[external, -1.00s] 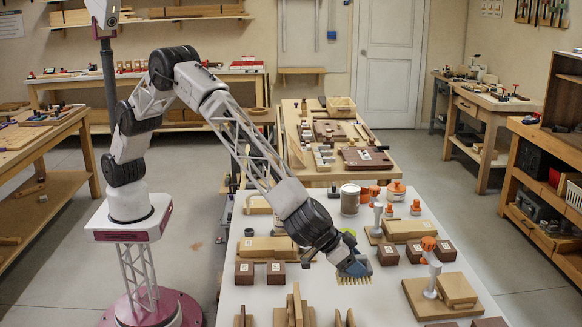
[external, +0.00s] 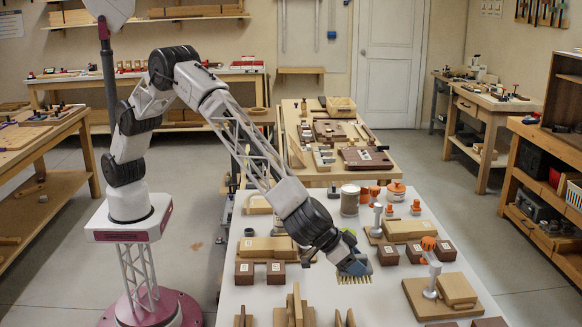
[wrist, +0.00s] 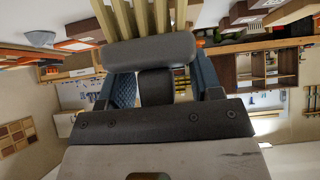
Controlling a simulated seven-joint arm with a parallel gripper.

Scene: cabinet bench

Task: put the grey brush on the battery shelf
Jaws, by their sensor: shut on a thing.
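My gripper (external: 352,264) is over the white table, near its middle, and points downward. It is shut on the grey brush (wrist: 150,52), whose dark grey block lies across between my blue-padded fingers in the wrist view. The brush's pale yellow bristles (external: 354,279) hang below my fingers in the external view. Part of the brush is hidden by my fingers. I cannot tell for certain which shelf is the battery shelf; a wooden shelf unit (external: 513,160) at the right holds dark boxes.
Brown blocks (external: 388,255) stand just right of my gripper, and wooden boards (external: 268,247) lie to its left. An orange-topped clamp (external: 432,291) stands upright at the right. Wooden uprights (external: 296,305) stand near the front. Bare white tabletop (external: 385,298) lies around the bristles.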

